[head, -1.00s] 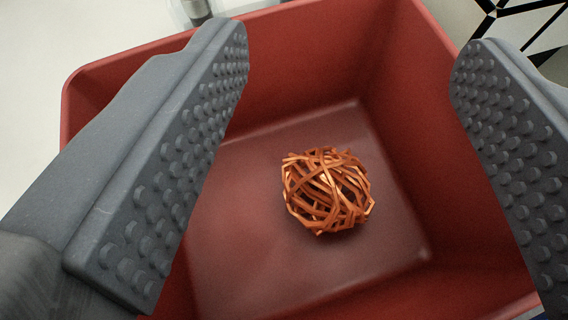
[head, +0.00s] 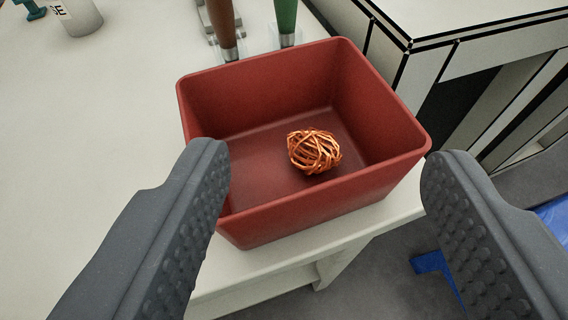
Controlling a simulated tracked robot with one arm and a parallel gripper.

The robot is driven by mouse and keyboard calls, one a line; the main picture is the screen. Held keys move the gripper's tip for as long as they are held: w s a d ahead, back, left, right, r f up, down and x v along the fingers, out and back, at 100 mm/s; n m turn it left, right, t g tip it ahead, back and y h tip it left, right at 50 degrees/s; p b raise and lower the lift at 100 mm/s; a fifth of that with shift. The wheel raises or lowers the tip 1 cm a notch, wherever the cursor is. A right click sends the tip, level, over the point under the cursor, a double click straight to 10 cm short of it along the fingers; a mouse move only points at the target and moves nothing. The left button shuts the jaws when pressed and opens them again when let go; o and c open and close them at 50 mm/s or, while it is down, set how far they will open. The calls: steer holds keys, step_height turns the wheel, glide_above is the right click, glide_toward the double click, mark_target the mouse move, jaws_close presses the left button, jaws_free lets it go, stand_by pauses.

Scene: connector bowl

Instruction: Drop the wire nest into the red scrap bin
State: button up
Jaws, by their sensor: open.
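The wire nest (head: 315,152), a ball of tangled copper-orange strips, lies on the floor of the red scrap bin (head: 310,202), towards its right side. The bin stands upright near the front edge of the white table. My gripper (head: 322,165) is open and empty. Its two grey studded fingers are wide apart, one at the left and one at the right of the view, and the bin shows between and beyond them. The left finger covers a little of the bin's front left corner in the picture. The nest is clear of both fingers.
A brown handle (head: 221,28) and a green handle (head: 286,18) stand just behind the bin. A white cup-like container (head: 78,14) is at the back left. A black-edged white unit (head: 450,35) stands at the right. The white table (head: 90,130) is bare at left.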

steer(key=shift+b+v, duration=1.1)
steer(key=shift+b, duration=1.65)
steer(key=shift+s+f, duration=0.1)
step_height(320, 180, up, 14)
steer(key=w+a+t+y, duration=0.1)
steer(key=w+a+y, duration=0.1)
steer(key=s+d+r, duration=0.1)
steer(key=s+r, duration=0.3)
steer(key=r, duration=0.6)
steer(key=s+d+r+n, duration=0.1)
steer(key=s+r, duration=0.4)
steer(key=r, duration=0.6)
steer(key=s+d+r+t, duration=0.1)
steer(key=s+r, duration=0.4)
steer(key=r, duration=0.5)
steer(key=shift+d+r+p, duration=0.2)
steer(key=shift+d+p, duration=0.15)
steer(key=shift+p, duration=0.1)
